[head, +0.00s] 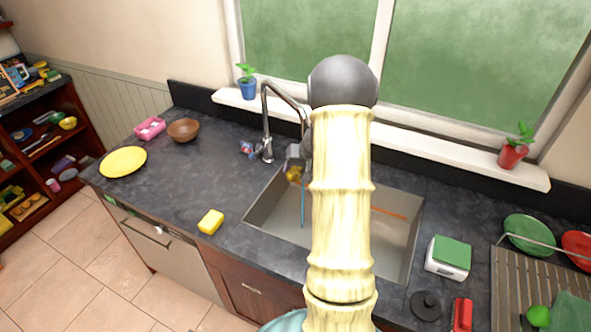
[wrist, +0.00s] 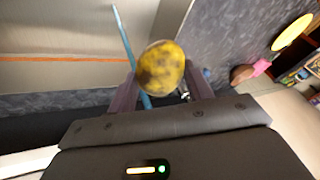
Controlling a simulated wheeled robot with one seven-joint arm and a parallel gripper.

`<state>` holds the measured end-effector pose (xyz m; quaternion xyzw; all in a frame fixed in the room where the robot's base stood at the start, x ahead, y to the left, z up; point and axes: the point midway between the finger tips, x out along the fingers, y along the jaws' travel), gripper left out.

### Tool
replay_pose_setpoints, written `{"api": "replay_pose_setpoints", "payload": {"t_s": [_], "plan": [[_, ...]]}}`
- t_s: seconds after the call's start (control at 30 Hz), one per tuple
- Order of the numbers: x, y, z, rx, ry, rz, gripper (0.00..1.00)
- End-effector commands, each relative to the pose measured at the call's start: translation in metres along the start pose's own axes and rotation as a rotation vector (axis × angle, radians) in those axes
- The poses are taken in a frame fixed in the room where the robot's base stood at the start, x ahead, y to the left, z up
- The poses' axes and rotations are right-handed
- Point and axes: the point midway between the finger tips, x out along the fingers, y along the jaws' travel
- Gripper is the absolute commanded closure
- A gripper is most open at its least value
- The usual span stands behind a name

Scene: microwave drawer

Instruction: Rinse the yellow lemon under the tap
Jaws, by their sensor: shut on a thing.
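The yellow lemon (wrist: 161,68) is between the two fingers of my gripper (wrist: 160,90) in the wrist view, with dark brown smudges on its skin. In the head view the lemon (head: 294,174) is over the left part of the sink (head: 262,212), below the tap's spout. The tap (head: 266,125) stands behind the sink, its spout end partly hidden by my arm. A thin blue water stream (head: 302,208) runs down into the basin. In the wrist view the stream (wrist: 126,38) passes at the lemon's left edge; whether it touches the lemon I cannot tell.
A yellow sponge (head: 210,222) lies on the counter left of the sink. A brown bowl (head: 183,130) and yellow plate (head: 123,162) are farther left. A white-and-green box (head: 448,257) and a dish rack (head: 520,290) are on the right. My arm hides the sink's middle.

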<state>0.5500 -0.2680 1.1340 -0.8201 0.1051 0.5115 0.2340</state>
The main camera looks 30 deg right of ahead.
Motion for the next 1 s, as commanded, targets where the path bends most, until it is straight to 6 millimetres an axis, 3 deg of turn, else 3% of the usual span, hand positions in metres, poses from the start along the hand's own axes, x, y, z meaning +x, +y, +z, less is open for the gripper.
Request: {"api": "replay_pose_setpoints", "payload": {"t_s": [0.37,1.0], "plan": [[0.006,0.021,-0.017,0.007,0.002,0.004,0.74],[0.006,0.023,-0.017,0.006,0.002,0.003,0.74]]}}
